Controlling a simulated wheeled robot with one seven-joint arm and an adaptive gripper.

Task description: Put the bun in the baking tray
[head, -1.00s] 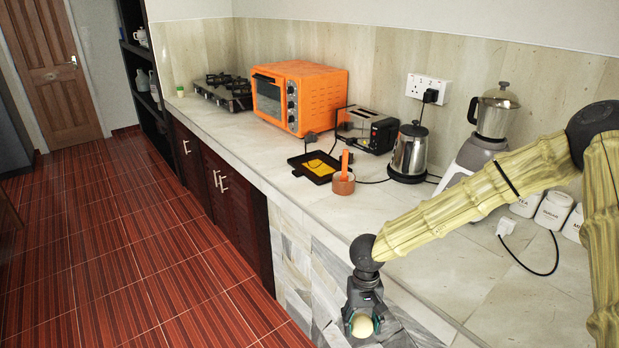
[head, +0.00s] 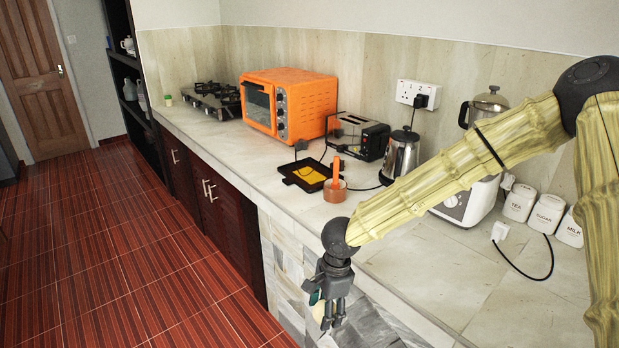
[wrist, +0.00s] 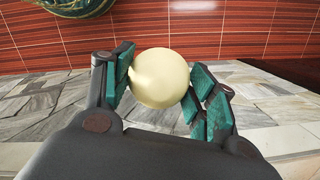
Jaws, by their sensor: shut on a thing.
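The bun (wrist: 159,78) is a pale cream ball between the green pads of my gripper (wrist: 160,84) in the wrist view. My gripper is shut on it. In the head view my gripper (head: 327,308) hangs in front of the counter's stone-clad front, over the floor side. There the bun is mostly hidden by the fingers. The black baking tray (head: 289,180) lies flat on the counter in front of the toaster, well beyond my gripper. Something flat and yellow lies in it.
An orange-brown pot (head: 334,192) with an upright handle stands close to the tray's right. Behind are a toaster (head: 358,137), a steel kettle (head: 402,156) and an orange oven (head: 290,103). Canisters (head: 546,213) stand at the right. The counter left of the tray is clear.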

